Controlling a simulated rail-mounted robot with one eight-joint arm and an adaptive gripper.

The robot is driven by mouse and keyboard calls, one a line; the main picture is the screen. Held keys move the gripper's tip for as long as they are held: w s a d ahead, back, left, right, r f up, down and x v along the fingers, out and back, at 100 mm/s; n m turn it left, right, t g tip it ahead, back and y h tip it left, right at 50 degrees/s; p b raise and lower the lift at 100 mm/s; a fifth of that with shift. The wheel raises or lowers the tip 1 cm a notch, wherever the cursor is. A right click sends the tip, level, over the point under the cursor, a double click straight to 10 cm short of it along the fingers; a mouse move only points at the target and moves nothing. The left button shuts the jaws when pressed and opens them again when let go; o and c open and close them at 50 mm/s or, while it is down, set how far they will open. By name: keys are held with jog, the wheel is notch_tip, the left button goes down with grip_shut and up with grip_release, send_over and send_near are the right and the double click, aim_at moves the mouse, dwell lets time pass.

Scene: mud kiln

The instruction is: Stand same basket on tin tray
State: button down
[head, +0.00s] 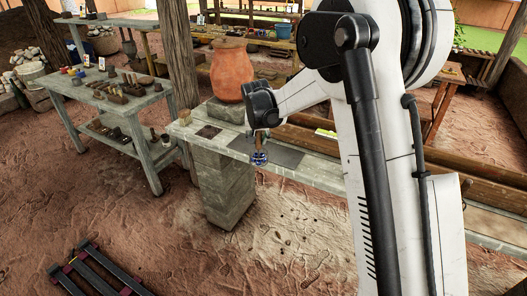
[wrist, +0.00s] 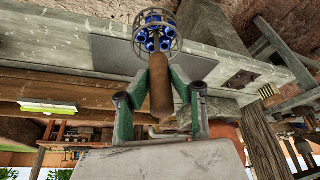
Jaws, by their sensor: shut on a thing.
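My gripper (wrist: 160,94) is shut on the brown handle (wrist: 160,74) of a round wire basket (wrist: 155,33). Several blue pieces show inside the basket's wires. In the head view the basket (head: 259,158) hangs below my gripper (head: 261,133), in front of the stone-topped bench. A flat grey plate (head: 281,157), which looks like the tin tray, lies on the bench top just right of the basket. It also shows in the wrist view (wrist: 112,57), close behind the basket. From these views I cannot tell how high the basket is above the bench.
A dark flat plate (head: 208,132) lies left on the same bench, with a small tan block (head: 185,117) near its end. A large clay jar (head: 231,72) stands behind. A side table (head: 110,96) with tools is at left. Dark rails (head: 100,268) lie on the floor.

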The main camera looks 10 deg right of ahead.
jog(key=w+a+r, duration=0.3)
jog(key=w+r, duration=0.2)
jog(key=r, duration=0.1)
jog(key=w+d+f+p, duration=0.1)
jog(key=w+d+f, duration=0.7)
jog(key=f, duration=0.3)
jog(key=shift+w+d+m, duration=0.15)
jog(key=shift+w+m, duration=0.25)
jog(key=shift+w, duration=0.15)
jog(key=shift+f, duration=0.1)
jog(key=c, duration=1.5)
grip_release()
jog(key=shift+c, duration=0.2)
